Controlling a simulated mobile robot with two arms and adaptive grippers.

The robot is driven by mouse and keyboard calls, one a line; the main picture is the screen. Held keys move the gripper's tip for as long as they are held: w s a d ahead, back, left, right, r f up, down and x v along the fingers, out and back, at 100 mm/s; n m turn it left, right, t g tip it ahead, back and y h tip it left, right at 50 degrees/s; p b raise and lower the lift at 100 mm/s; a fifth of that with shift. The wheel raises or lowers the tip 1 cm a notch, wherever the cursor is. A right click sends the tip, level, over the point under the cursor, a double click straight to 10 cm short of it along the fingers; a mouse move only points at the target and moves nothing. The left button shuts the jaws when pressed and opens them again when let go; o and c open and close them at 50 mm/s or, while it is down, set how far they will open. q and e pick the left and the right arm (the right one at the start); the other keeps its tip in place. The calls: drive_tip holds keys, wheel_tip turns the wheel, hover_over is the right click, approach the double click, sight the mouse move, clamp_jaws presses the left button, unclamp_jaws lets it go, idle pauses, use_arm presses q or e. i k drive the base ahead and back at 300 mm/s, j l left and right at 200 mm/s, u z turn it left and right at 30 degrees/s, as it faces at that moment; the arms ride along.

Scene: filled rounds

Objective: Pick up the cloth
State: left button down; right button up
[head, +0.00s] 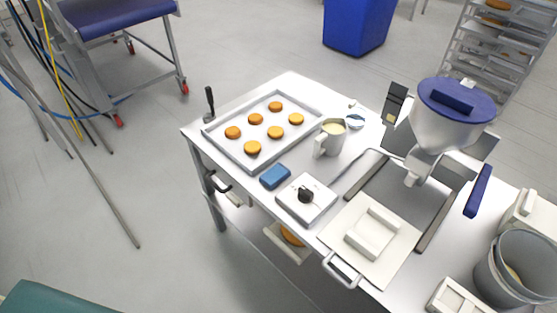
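A small blue folded piece (275,176), which looks like the cloth, lies flat near the front edge of the metal table (198,136). It sits between the baking tray (222,143) and a white square device with a black knob (318,205). Nothing covers it. It could also be a sponge; its texture is too small to tell. Neither my left nor my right gripper shows in the head view.
The tray holds several orange-brown rounds. A jug (330,139) stands behind the blue piece. A hopper machine (447,128) and a grey bucket (515,268) take up the right side. Handles (341,269) stick out at the front.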

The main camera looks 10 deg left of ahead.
sight(276, 175)
drive_tip(key=u, duration=0.4)
drive_tip(key=i+j+z, duration=0.1)
drive_tip(key=z, duration=1.75)
drive_tip(key=k+j+z, duration=0.1)
drive_tip(key=j+z, duration=0.3)
drive_tip(key=k+j+z, duration=0.15)
drive_tip(key=j+z, duration=0.2)
drive_tip(key=j, duration=0.15)
drive_tip(key=k+j+z, duration=0.2)
drive_tip(key=j+z, duration=0.2)
drive_tip(key=k+j+z, duration=0.5)
drive_tip(key=z, duration=0.25)
drive_tip(key=j, duration=0.1)
